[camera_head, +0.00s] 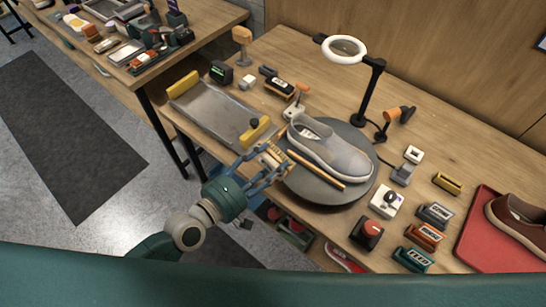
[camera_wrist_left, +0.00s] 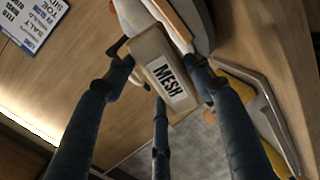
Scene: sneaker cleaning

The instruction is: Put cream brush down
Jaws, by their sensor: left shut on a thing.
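My left gripper (camera_head: 268,166) reaches in from the lower left in the head view. It is shut on a cream block-shaped brush (camera_wrist_left: 165,72) with a white label reading MESH, seen between the fingers in the left wrist view. In the head view the brush is mostly hidden by the fingers, at the left edge of the round grey turntable (camera_head: 308,192). A grey sneaker (camera_head: 330,148) sits on the turntable, just right of the gripper. I cannot tell whether the brush touches anything below. My right gripper is not in view.
A metal tray (camera_head: 212,110) with yellow ends lies left of the turntable. A ring lamp (camera_head: 344,50) stands behind it. Several small labelled blocks (camera_head: 424,235) and a red mat (camera_head: 490,240) with a brown shoe are at right. A thin wooden rod (camera_head: 318,170) lies beside the sneaker.

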